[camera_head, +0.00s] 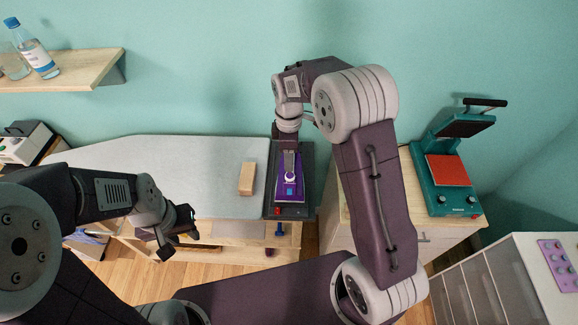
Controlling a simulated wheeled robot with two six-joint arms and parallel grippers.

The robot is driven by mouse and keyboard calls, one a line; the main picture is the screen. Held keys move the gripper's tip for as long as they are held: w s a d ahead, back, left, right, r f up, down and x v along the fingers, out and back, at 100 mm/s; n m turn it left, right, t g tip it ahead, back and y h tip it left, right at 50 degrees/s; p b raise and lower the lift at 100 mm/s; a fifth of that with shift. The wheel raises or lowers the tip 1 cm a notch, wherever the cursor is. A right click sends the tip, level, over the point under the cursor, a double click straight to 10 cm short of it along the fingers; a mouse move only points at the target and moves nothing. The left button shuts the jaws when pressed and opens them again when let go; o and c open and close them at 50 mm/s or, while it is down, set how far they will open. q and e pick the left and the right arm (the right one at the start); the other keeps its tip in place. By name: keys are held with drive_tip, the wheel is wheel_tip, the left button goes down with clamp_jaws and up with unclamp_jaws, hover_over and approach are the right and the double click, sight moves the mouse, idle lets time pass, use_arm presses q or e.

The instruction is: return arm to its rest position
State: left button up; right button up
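My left arm comes in from the left, and its gripper (178,238) hangs in the air in front of the ironing board's near edge. Its fingers look spread, with nothing between them. My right arm reaches up and over, and its gripper (289,158) points down over a purple iron (291,191). The iron sits on a dark rest (309,170) at the board's right end. The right fingers overlap the iron's upper part, and I cannot tell if they grip it or hover above it.
The grey ironing board (190,165) carries a wooden block (247,179). A teal heat press (446,170) stands on a cabinet at right. A white drawer unit (510,285) is at lower right. A wall shelf (75,72) holds bottles at upper left.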

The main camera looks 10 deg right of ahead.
drive_tip(key=shift+r, duration=0.3)
